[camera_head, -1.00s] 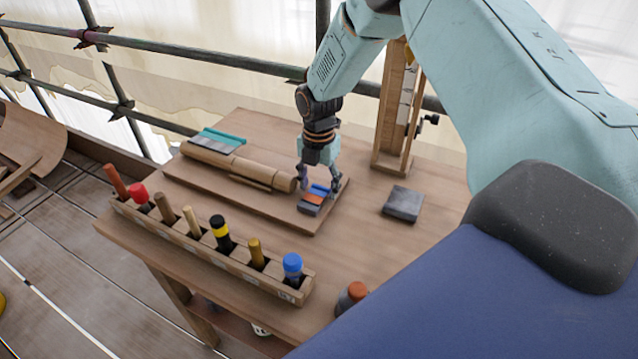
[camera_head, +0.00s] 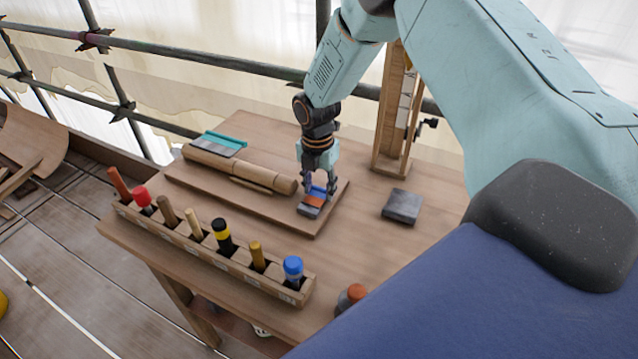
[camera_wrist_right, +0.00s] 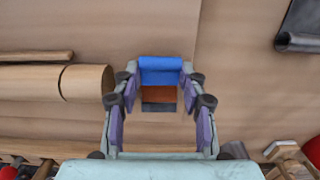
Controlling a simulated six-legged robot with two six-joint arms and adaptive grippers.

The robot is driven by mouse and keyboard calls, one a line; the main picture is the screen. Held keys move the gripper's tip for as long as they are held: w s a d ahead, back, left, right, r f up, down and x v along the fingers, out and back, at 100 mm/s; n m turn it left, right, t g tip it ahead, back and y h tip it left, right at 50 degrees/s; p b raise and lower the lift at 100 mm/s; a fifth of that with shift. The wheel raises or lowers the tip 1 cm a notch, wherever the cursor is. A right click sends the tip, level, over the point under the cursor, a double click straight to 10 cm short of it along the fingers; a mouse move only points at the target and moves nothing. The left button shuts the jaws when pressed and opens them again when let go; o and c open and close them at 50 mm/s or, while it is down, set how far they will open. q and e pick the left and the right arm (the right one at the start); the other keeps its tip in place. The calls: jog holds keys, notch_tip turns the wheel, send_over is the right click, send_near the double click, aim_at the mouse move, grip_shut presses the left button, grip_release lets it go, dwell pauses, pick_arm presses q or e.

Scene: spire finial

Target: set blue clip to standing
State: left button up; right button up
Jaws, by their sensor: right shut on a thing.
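The blue clip (camera_wrist_right: 160,71) lies between the fingers of my right gripper (camera_wrist_right: 159,86) in the right wrist view. An orange-brown part and a dark part show just below the blue one; I cannot tell whether they are one piece with it. In the head view my right gripper (camera_head: 317,187) points down over the right end of a wooden board (camera_head: 290,222), its fingers shut on the blue clip (camera_head: 318,189). The fingers partly hide the clip, and I cannot tell whether it touches the board. My left gripper is not in view.
A turned wooden piece (camera_head: 240,170) lies on the board, with a teal-edged scraper (camera_head: 219,143) behind it. A tool rack (camera_head: 210,252) runs along the near edge. A grey block (camera_head: 402,206) and a tall wooden frame (camera_head: 389,120) stand right.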

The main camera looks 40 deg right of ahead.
jog(key=shift+s+a+r+t+h+p, duration=0.15)
jog(key=shift+r+t+h+p, duration=0.35)
jog(key=shift+p, duration=1)
jog(key=shift+a+h+p, duration=0.1)
jog(key=shift+h+p, duration=0.2)
jog(key=shift+h, duration=0.1)
jog(key=shift+a+t+h+b, duration=0.2)
jog(key=shift+t+h+b, duration=0.2)
jog(key=shift+h+b, duration=0.45)
jog(key=h+b, duration=0.1)
jog(key=b, duration=0.1)
jog(key=t+b, duration=0.1)
jog(key=b, duration=0.2)
jog(key=shift+s+a+r+h, duration=0.2)
jog(key=shift+a+r+h, duration=0.05)
jog(key=shift+a+h, duration=0.1)
jog(key=shift+r+b, duration=0.2)
jog(key=shift+b, duration=0.35)
jog(key=shift+h, duration=0.3)
jog(key=o, duration=1.1)
